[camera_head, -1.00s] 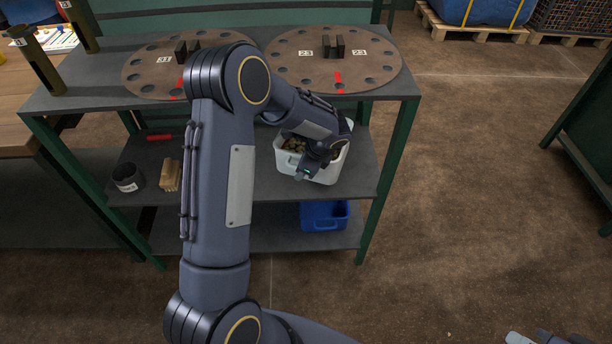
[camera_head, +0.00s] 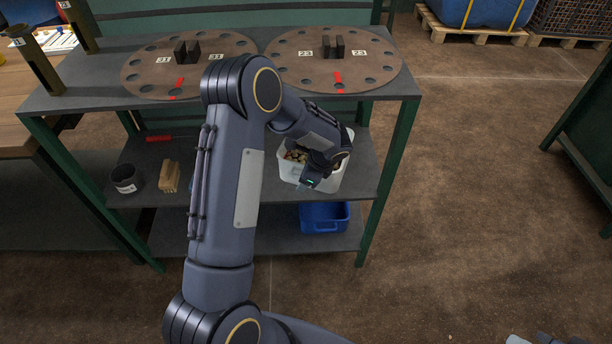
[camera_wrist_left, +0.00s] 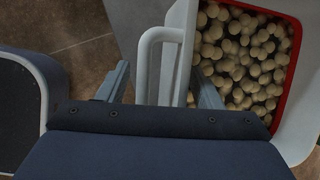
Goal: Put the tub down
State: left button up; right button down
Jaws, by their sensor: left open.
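The tub (camera_head: 329,185) is pale grey-white and full of small rounded pieces. It stands upright at the right end of the middle shelf (camera_head: 235,180). In the left wrist view, the tub (camera_wrist_left: 302,128) has a red band inside its rim, and its pale bar handle (camera_wrist_left: 148,75) runs between my fingers. My left gripper (camera_wrist_left: 163,88) is open, with one finger on each side of the handle and gaps showing. In the head view, my left gripper (camera_head: 309,183) is at the tub's near side, and my arm partly hides the tub.
Two brown round plates (camera_head: 333,75) with holes lie on the shelf top above. A blue bin (camera_head: 325,217) sits on the shelf below. Floor (camera_head: 470,190) to the right is clear.

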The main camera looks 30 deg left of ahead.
pick_arm(q)
jog(key=shift+r, duration=0.1)
jog(key=w+p+v, duration=0.1)
jog(key=p+v, duration=0.1)
jog(key=v, duration=1)
jog(key=s+a+r+n+h, duration=0.2)
jog(key=s+r+n, duration=0.2)
jog(key=s+r, duration=0.35)
jog(key=s+d+r+n+t+h, duration=0.2)
jog(key=s+n, duration=0.4)
jog(key=s, duration=0.4)
jog(key=s+d+r+n+t+h, duration=0.2)
jog(key=s+n, duration=0.5)
jog(key=s, duration=0.4)
jog(key=shift+d+r+t+h, duration=0.4)
jog(key=shift+d+r+h, duration=0.1)
jog(key=shift+d+h, duration=0.85)
